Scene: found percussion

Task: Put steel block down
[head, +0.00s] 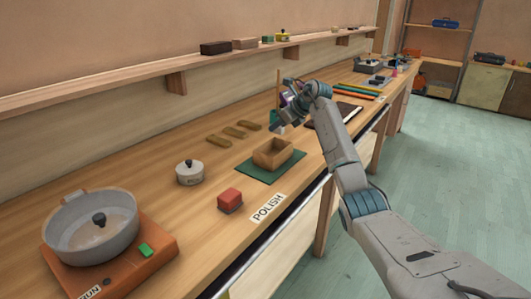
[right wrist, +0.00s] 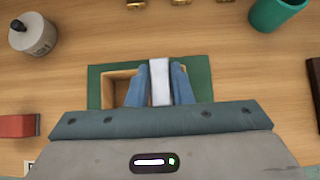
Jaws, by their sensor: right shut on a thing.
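My right gripper (head: 284,102) is raised above the workbench, beyond the wooden box in the head view. In the right wrist view its blue fingers (right wrist: 160,86) are shut on a pale steel block (right wrist: 160,78). The block lies across the view of an open wooden box (right wrist: 116,82) on a green mat (right wrist: 202,80); the gap in height cannot be told there. In the head view the box (head: 286,154) and mat (head: 262,171) stand clear below and nearer than the gripper. The block is hard to make out there. My left gripper is not in view.
A red block (head: 230,200) and a POLISH label (head: 268,207) lie near the bench's front edge. A lidded pot (head: 189,174) and a pan (head: 92,246) on an orange base stand to the left. A teal cup (right wrist: 276,16) stands near the gripper. Flat wooden pieces (head: 235,132) lie behind.

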